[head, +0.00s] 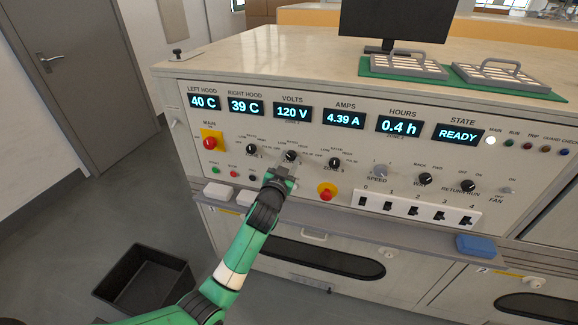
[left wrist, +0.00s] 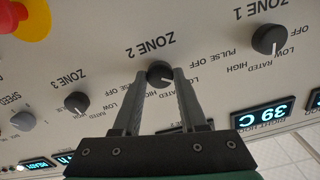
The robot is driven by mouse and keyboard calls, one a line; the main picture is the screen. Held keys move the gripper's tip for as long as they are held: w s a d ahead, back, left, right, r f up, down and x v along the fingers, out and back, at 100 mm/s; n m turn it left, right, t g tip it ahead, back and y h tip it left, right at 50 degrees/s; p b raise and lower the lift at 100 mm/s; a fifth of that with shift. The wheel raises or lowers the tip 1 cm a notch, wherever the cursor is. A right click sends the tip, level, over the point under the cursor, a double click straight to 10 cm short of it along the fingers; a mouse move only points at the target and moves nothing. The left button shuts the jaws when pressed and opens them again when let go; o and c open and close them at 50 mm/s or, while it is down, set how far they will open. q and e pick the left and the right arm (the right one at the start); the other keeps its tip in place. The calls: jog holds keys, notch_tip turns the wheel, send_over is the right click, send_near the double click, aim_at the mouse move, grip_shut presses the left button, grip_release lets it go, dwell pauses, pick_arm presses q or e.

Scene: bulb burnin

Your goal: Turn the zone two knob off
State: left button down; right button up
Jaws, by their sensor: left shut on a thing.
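The zone two knob (left wrist: 160,73) is a small black dial with a white pointer line, in the middle of the left wrist view under the ZONE 2 label. It also shows on the panel in the head view (head: 291,156). My left gripper (left wrist: 160,80) has its two fingers on either side of this knob and is shut on it. In the head view my left gripper (head: 283,172) reaches the panel from below, and the label under the knob is partly hidden. The right gripper is not in view.
The zone one knob (head: 250,149) and zone three knob (head: 335,163) flank it closely. A red main switch (head: 211,140) is to the left, and a red and yellow stop button (head: 327,192) sits lower right. A ledge with a blue block (head: 476,246) runs below the panel.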

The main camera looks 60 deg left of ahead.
pick_arm(q)
jog(key=n+b, duration=0.1)
jog(key=n, duration=0.1)
jog(key=shift+f+n, duration=0.1)
jog(key=shift+n, duration=0.3)
jog(key=shift+n+b, duration=0.8)
jog(key=shift+n, duration=0.6)
jog(key=shift+c, duration=2.3)
grip_release()
jog(key=shift+d, duration=0.1)
